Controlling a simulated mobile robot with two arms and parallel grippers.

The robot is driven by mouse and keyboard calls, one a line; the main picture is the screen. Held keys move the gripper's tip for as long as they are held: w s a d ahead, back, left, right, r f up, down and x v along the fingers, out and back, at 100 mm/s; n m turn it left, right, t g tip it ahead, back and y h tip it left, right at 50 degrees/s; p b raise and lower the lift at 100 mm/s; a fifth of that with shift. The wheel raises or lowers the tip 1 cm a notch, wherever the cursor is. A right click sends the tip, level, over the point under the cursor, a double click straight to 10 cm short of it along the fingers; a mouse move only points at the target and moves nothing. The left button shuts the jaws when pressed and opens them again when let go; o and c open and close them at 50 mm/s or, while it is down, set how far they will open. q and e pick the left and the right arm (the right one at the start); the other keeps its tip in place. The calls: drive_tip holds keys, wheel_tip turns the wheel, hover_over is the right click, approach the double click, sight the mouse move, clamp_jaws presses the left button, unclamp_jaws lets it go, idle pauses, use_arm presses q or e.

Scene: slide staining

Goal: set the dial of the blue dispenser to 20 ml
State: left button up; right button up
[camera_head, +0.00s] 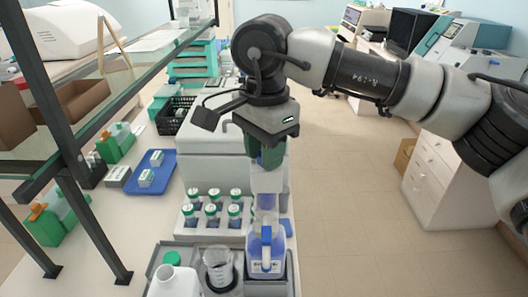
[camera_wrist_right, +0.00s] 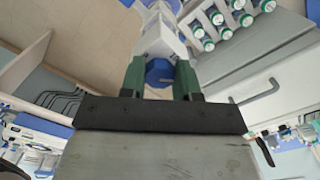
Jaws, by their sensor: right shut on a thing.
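The blue dispenser (camera_head: 266,242) stands upright near the front of the bench, with a pale body and blue parts low down. Its upper part runs up under my right gripper (camera_head: 270,155). In the right wrist view, the two green fingers of my right gripper (camera_wrist_right: 160,72) sit on either side of a blue dial (camera_wrist_right: 158,76) on top of the dispenser (camera_wrist_right: 162,35) and are shut on it. The dial's scale and setting cannot be read. My left gripper is not in view.
A rack of green-capped bottles (camera_head: 188,226) stands left of the dispenser. A blue tray (camera_head: 166,184) lies farther left.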

drive_tip(key=shift+n, duration=0.5)
drive_tip(key=o, duration=0.9)
wheel_tip(320, 180, up, 11)
drive_tip(key=shift+f+b, duration=0.1)
drive_tip(key=shift+b, duration=0.75)
